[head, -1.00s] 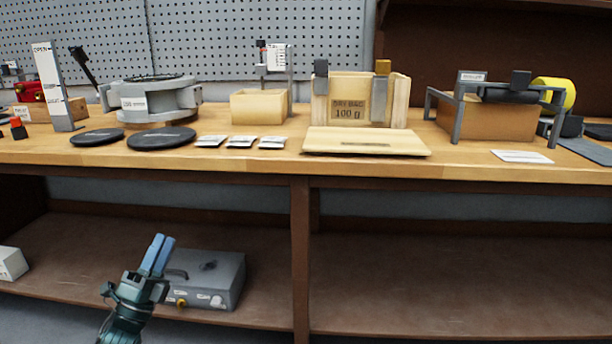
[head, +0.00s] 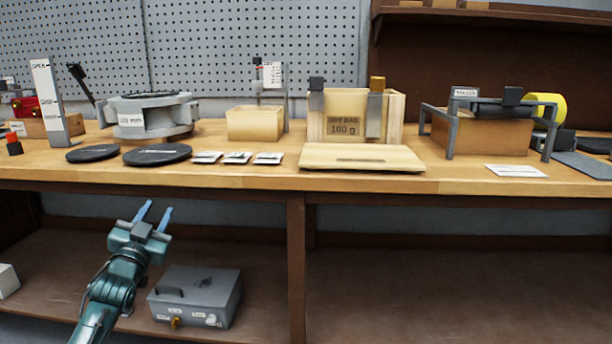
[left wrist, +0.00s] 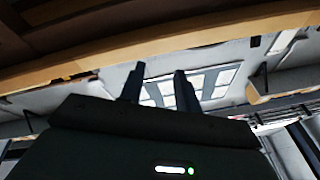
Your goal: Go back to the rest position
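My left gripper (head: 153,214) is in the head view at the lower left. Its two blue fingers stand apart with nothing between them, pointing up just below the bench's front edge. In the left wrist view its dark fingers (left wrist: 160,87) also stand apart and empty. The fingers appear clear of the bench. My right gripper is not in view.
The wooden bench (head: 240,178) carries round black discs (head: 156,154), small packets (head: 237,158), a dry bag box (head: 345,116) and a wooden lid (head: 362,158). A grey case (head: 196,295) stands on the lower shelf behind my left arm. The shelf's right half is clear.

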